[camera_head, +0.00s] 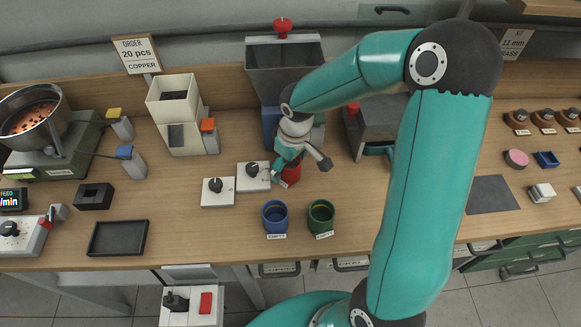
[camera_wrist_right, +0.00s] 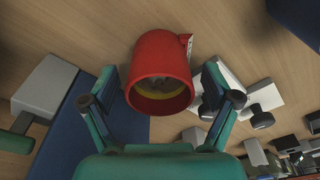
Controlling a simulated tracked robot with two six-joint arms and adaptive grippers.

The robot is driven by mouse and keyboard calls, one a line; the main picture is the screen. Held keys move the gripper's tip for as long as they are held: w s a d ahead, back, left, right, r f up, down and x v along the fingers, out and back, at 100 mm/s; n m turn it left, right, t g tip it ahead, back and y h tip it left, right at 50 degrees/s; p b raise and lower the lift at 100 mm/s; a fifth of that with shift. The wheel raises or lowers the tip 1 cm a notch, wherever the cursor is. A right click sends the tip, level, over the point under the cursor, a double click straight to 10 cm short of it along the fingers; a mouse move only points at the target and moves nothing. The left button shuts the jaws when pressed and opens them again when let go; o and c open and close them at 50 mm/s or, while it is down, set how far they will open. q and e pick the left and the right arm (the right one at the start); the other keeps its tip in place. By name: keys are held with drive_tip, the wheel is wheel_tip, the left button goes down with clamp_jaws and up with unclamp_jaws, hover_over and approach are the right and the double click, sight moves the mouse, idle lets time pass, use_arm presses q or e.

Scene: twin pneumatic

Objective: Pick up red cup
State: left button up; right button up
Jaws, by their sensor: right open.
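The red cup (camera_head: 292,172) stands on the wooden bench below the grey hopper, partly hidden by my right gripper (camera_head: 298,166). In the right wrist view the red cup (camera_wrist_right: 162,52) shows its open mouth, with a yellow band inside and dim grey contents or bottom. A small white label shows on its side. My right gripper (camera_wrist_right: 160,88) is open, with one finger on each side of the cup's rim and visible gaps between. My left gripper is not in view.
A blue cup (camera_head: 275,217) and a green cup (camera_head: 321,215) stand in front of the red cup. White knob boxes (camera_head: 218,192) are to its left. The grey hopper (camera_head: 285,70) rises behind, and a grey box (camera_head: 380,120) is to the right.

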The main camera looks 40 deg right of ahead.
drive_tip(key=shift+f, duration=0.45)
drive_tip(key=shift+c, duration=0.3)
drive_tip(key=c, duration=1.4)
drive_tip(key=shift+r, duration=0.2)
